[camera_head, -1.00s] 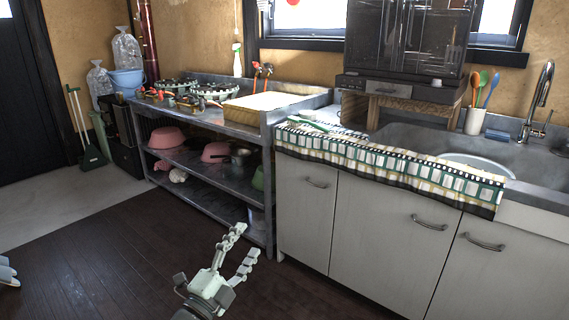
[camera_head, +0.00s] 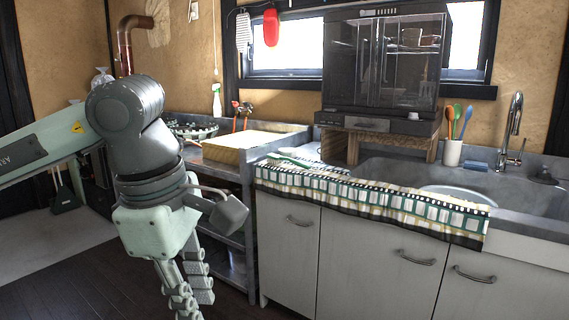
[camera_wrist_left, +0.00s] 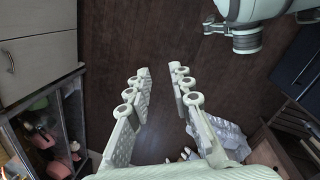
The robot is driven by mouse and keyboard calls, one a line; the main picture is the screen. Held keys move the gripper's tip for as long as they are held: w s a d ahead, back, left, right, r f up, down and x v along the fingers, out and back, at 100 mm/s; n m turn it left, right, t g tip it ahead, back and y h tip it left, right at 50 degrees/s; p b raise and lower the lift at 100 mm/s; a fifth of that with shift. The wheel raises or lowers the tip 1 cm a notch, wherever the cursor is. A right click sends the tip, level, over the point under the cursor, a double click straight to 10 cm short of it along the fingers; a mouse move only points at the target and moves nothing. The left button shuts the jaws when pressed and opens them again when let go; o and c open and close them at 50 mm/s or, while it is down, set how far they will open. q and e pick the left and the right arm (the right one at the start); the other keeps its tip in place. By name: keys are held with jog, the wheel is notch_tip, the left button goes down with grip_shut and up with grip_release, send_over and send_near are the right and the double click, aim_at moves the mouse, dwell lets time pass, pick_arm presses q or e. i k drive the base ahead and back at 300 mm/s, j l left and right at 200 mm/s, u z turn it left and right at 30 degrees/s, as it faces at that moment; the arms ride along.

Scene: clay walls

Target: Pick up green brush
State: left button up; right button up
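The green brush (camera_head: 292,158) appears as a thin green shape lying on the counter at the back left of the patterned cloth; it is small and its head is hard to make out. My left gripper (camera_head: 188,308) hangs at the end of my left arm, fingers pointing down, in front of the metal shelf and well left of and below the brush. In the left wrist view, the left gripper (camera_wrist_left: 160,72) has its fingers apart with nothing between them. My right gripper does not show in the head view.
The patterned cloth (camera_head: 370,200) drapes over the white cabinet's front edge. A dark glass-fronted cabinet (camera_head: 385,70) stands behind it. A white cup with utensils (camera_head: 452,152) and a faucet (camera_head: 514,130) are to the right. A yellowish box (camera_head: 235,146) sits on the metal shelf unit.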

aim_at(273, 158)
jog(key=i+j+z, duration=0.35)
jog(key=i, duration=0.55)
jog(key=i+j+z, duration=0.35)
jog(key=i+j, duration=0.3)
jog(key=i, duration=0.15)
jog(key=i+j+z, duration=0.35)
jog(key=i+j, duration=0.4)
jog(key=j, duration=0.1)
